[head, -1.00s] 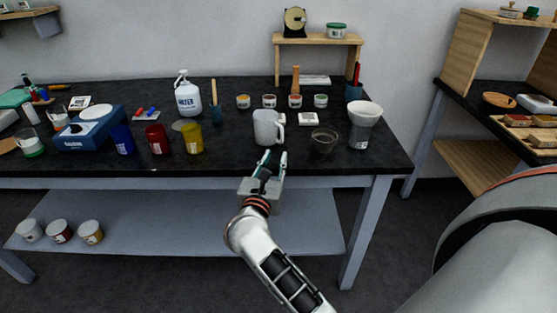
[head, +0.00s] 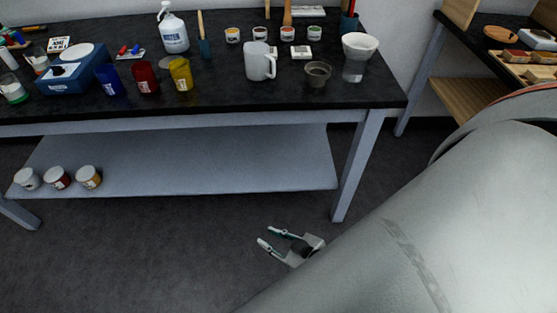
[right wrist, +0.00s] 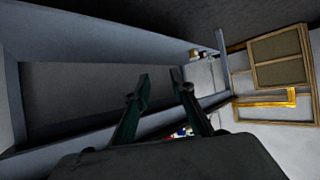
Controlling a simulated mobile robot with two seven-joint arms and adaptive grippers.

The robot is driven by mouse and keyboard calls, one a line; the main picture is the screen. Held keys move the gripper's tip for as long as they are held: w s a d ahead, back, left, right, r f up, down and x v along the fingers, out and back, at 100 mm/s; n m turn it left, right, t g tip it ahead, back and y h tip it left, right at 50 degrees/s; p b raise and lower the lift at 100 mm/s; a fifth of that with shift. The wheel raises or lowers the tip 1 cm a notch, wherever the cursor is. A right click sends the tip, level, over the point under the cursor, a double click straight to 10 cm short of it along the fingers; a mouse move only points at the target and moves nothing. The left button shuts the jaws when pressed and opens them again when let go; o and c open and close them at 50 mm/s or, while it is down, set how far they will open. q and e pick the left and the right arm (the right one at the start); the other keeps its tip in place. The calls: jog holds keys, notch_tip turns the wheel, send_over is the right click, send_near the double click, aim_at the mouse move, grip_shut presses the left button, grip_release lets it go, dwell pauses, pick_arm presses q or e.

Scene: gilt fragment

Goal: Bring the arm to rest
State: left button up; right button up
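My right gripper (head: 272,243) is low over the dark floor in front of the workbench, below the lower shelf's level in the head view. Its two fingers are spread apart with nothing between them. In the right wrist view the same open fingers (right wrist: 160,88) show, with the grey underframe beyond them. My large pale arm link covers the lower right of the head view. My left gripper is not in view.
A second bench is at right. The floor (head: 150,255) is clear.

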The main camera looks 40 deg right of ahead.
jog(key=shift+s+d+f+n+g+h, duration=0.15)
jog(key=shift+s+d+f+n, duration=0.15)
jog(key=shift+s+f, duration=0.25)
jog(key=shift+s+d+f+n+g+h, duration=0.15)
jog(key=shift+s+d+f+n, duration=0.05)
jog(key=shift+s+f+n, duration=0.25)
jog(key=shift+r, duration=0.1)
jog(key=shift+s+a+r+p, duration=0.1)
jog(key=shift+r+p, duration=0.35)
jog(key=shift+p, duration=0.15)
jog(key=shift+s+a+r+p, duration=0.1)
jog(key=shift+r+p, duration=0.35)
jog(key=shift+p, duration=0.15)
